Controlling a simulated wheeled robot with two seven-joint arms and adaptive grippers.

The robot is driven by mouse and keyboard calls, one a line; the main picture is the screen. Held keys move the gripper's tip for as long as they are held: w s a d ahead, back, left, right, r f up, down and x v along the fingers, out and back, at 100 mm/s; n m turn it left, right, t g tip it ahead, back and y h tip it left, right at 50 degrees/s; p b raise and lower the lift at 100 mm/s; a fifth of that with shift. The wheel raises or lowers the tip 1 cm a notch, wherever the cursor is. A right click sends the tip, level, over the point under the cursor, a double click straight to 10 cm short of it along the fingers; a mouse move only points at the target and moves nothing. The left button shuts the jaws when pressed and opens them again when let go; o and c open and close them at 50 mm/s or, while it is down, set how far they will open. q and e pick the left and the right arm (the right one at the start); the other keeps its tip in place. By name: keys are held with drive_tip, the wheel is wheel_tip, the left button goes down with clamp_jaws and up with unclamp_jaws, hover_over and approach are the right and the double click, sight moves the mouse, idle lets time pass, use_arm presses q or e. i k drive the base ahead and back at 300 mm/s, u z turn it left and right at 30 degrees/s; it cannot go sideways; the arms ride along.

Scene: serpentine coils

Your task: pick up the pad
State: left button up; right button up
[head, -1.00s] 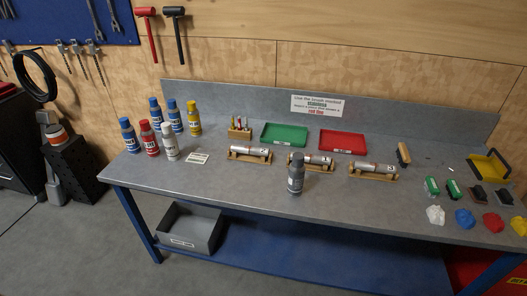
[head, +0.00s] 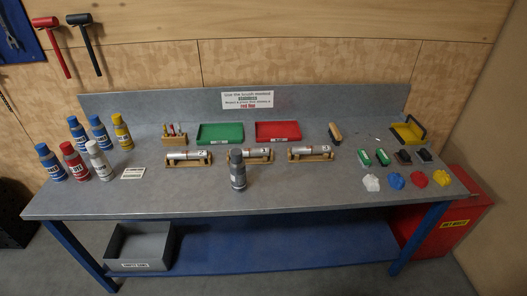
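Several small pad-like blocks sit at the right of the workbench in the head view. Two are green and white: a left green pad (head: 365,158) and a right green pad (head: 382,157). Beside them are two dark ones, a left dark pad (head: 403,157) and a right dark pad (head: 423,155). I cannot tell which one the task names. They rest on the bench top, apart from each other. Neither of my grippers is in view.
The grey workbench (head: 300,190) holds spray cans and bottles (head: 99,160) at left, cylinders on wooden cradles (head: 188,157), a dark grey can (head: 237,170), green tray (head: 220,133), red tray (head: 278,131), brush (head: 335,133), yellow dustpan-like item (head: 408,131) and crumpled cloths (head: 395,180). A red bin (head: 450,225) stands right.

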sight(424, 156)
drive_tip(key=z, duration=1.4)
